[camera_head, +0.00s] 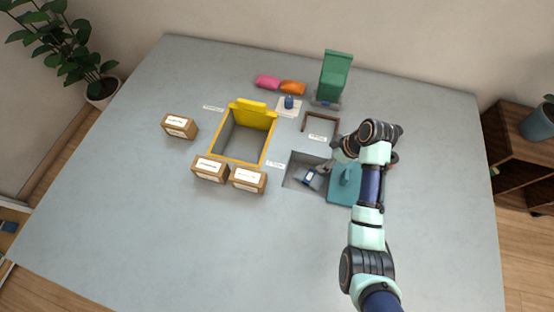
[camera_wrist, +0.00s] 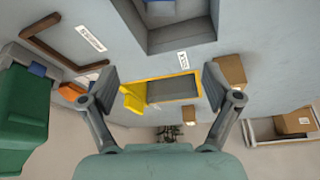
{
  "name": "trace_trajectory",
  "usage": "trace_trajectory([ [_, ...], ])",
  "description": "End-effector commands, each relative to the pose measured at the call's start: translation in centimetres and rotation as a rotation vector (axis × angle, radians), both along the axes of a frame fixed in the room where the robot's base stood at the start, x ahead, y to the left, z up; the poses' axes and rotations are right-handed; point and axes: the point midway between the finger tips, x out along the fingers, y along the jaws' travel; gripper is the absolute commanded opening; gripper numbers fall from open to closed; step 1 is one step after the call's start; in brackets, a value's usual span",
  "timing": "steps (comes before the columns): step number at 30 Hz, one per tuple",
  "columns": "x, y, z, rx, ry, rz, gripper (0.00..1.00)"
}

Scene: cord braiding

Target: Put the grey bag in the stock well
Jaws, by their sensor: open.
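A square grey-walled well (camera_head: 294,182) is sunk in the table, with a teal lid or block (camera_head: 342,190) at its right side. A small grey item with blue and white parts (camera_head: 309,177) lies inside it; I cannot tell for sure that it is the grey bag. The well also shows at the top of the wrist view (camera_wrist: 205,30), with a small label next to it, and part of the item (camera_wrist: 160,8) is cut off by the frame edge. My gripper (camera_wrist: 160,88) is open, with nothing between its fingers. In the head view it is by the well's upper right corner.
A yellow-rimmed well (camera_head: 215,153) with a raised yellow flap is to the left, with brown boxes (camera_head: 248,180) around it. Pink (camera_head: 268,82) and orange (camera_head: 293,87) bags, a green stand (camera_head: 333,75) and a brown frame (camera_head: 307,122) are at the back. The front table is clear.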

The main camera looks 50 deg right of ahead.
Motion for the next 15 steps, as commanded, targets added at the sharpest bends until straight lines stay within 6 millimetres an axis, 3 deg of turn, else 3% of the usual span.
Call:
trace_trajectory([
  [6, -1.3, -0.2, 3.2, -0.001, -0.001, -0.002, 0.89],
  [15, -1.5, -0.2, 3.6, 0.001, 0.000, -0.001, 0.89],
])
